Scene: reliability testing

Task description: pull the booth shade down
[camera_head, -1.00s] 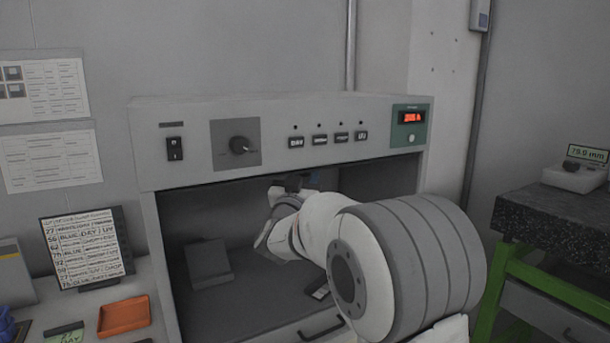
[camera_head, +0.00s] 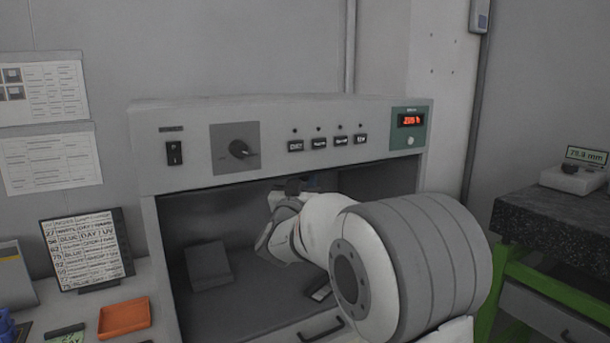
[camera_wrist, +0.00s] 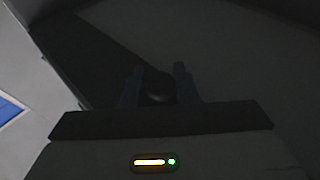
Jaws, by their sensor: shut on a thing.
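The booth (camera_head: 150,160) is a grey cabinet with a control panel above a dark open interior. My arm reaches into the upper part of the opening, and my gripper (camera_head: 292,188) is mostly hidden there behind my wrist. In the wrist view my gripper (camera_wrist: 158,84) has its two fingers on either side of a dark rounded knob (camera_wrist: 158,88), and is shut on it. The picture is very dim there. I cannot make out the shade itself; the knob may be its pull, but I cannot tell.
A grey block (camera_head: 208,265) lies inside the booth at left. A dark bar handle (camera_head: 321,328) is at the bottom front. An orange tray (camera_head: 124,318) and a list stand (camera_head: 87,248) are on the left counter. A dark-topped green-framed table (camera_head: 560,218) stands at right.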

